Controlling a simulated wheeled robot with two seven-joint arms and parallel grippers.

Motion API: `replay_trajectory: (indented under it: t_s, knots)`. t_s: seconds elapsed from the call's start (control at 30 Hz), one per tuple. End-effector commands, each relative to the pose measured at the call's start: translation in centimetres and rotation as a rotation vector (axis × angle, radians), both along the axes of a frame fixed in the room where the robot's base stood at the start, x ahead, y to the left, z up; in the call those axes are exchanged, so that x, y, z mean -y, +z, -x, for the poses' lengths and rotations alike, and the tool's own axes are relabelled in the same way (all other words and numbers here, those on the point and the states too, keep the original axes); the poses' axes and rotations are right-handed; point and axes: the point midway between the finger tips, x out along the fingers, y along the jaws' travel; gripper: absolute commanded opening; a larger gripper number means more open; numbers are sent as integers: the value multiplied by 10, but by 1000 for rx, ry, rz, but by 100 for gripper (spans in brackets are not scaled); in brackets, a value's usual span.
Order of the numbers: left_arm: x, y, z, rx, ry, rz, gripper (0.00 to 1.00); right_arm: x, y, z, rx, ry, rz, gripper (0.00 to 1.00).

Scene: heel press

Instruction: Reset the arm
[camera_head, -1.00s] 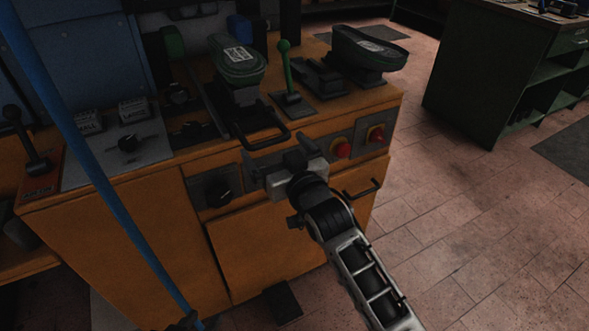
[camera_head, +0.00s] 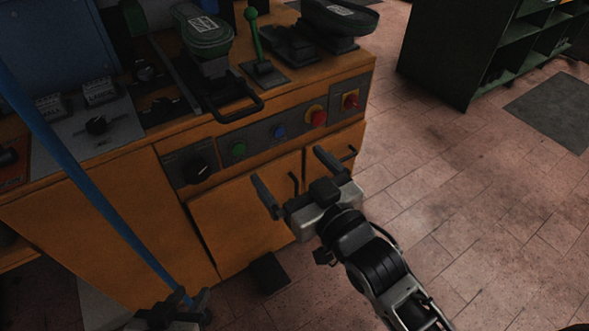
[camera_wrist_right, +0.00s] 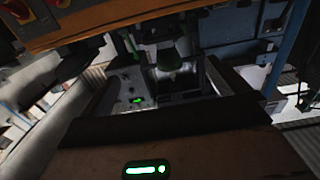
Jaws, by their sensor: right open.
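My right gripper (camera_head: 297,172) is open and empty in the head view. It stands in front of the orange machine cabinet (camera_head: 105,210), below the row of buttons. Its two dark fingers are spread apart and also show in the right wrist view (camera_wrist_right: 170,95). My left gripper (camera_head: 180,304) is at the bottom edge of the head view, only partly in the picture, by the foot of the blue pole. Whether its fingers are apart is unclear.
The cabinet top carries two dark shoe-shaped forms (camera_head: 203,35) (camera_head: 340,18) and a lever with a green knob (camera_head: 255,40). A black handle (camera_head: 240,110) juts out at the front. A blue pole (camera_head: 90,190) crosses at left. A dark green shelf unit (camera_head: 455,60) stands at right; the tiled floor between is open.

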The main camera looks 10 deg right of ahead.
Motion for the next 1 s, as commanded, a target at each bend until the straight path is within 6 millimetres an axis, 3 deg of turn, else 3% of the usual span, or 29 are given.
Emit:
replay_trajectory:
  t_s: [0.37,0.43,0.57,0.7,0.8,1.0]
  knots:
    - [0,0,-1,1,0,-1,34,0,-1,0,-2,0,1,100]
    - [0,0,-1,1,0,-1,34,3,-9,3,-26,-5,4,100]
    - [0,1,-1,1,0,-1,34,18,-55,25,-177,-35,23,100]
    - [0,1,-1,2,0,-1,34,41,-114,66,-392,-70,49,100]
    - [0,1,-1,2,0,-1,34,53,-144,94,-508,-85,66,100]
    - [0,1,-1,2,0,-1,34,62,-164,115,-593,-95,76,100]
